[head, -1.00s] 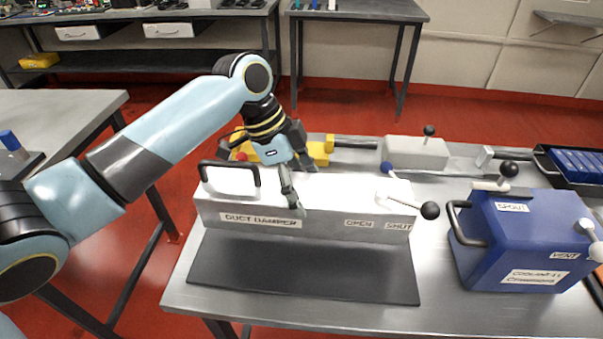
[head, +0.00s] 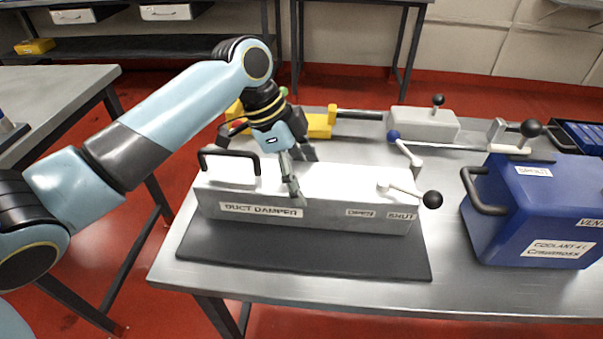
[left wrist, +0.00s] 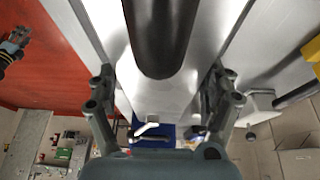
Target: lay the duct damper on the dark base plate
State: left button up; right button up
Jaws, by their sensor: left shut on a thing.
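The duct damper (head: 330,178) is a long light-grey box with a black handle at its left end, a lever with a black knob at its right end, and labels on its front. My left gripper (head: 300,172) is shut across the middle of the box, one finger on the front face, the other behind it. In the left wrist view the fingers (left wrist: 160,105) straddle the light box (left wrist: 150,95), with a black bar close above. The dark base plate (head: 300,258) lies on the table, its front strip showing beneath the damper. I cannot tell whether the damper touches it.
A blue labelled box (head: 545,215) with levers stands right of the damper on the metal table (head: 450,295). Behind the damper are a yellow item (head: 320,125), a grey block (head: 425,124) and a blue-ended lever (head: 394,136). The table's front edge is close to the plate.

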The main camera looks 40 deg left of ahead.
dwell(0.3)
pick_arm(q)
jog(key=shift+f, duration=0.4)
jog(key=o, duration=1.4)
jog(key=shift+o, duration=0.7)
jog(key=shift+a+r, duration=0.15)
jog(key=shift+r, duration=0.1)
jog(key=v, duration=1.1)
jog(key=shift+r, duration=0.2)
jog(key=shift+s, duration=0.15)
